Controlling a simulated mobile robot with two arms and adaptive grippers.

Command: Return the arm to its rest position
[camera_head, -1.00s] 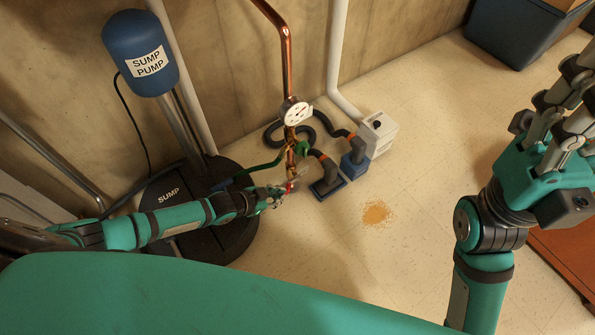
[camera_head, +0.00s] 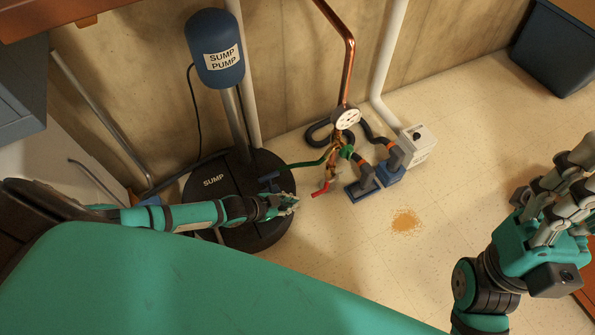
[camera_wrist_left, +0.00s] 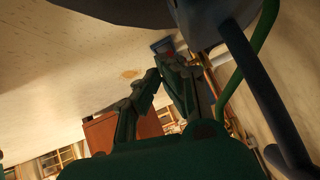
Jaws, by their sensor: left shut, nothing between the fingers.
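My left arm (camera_head: 195,215) reaches in from the left, low across the black sump lid (camera_head: 213,160). My left gripper (camera_head: 294,203) is shut with nothing in it, in front of the lid's right edge. It is apart from the red valve handle (camera_head: 320,190) on the copper pipe, which lies to its right. In the left wrist view its fingers (camera_wrist_left: 166,68) come together at the tips. My right gripper (camera_head: 580,172) is raised at the right edge; its fingertips are partly cut off, so its opening is unclear.
A blue sump pump tank (camera_head: 215,50) stands behind the lid. A brown spill (camera_head: 406,222) marks the open floor. A blue bin (camera_head: 560,48) stands at the back right.

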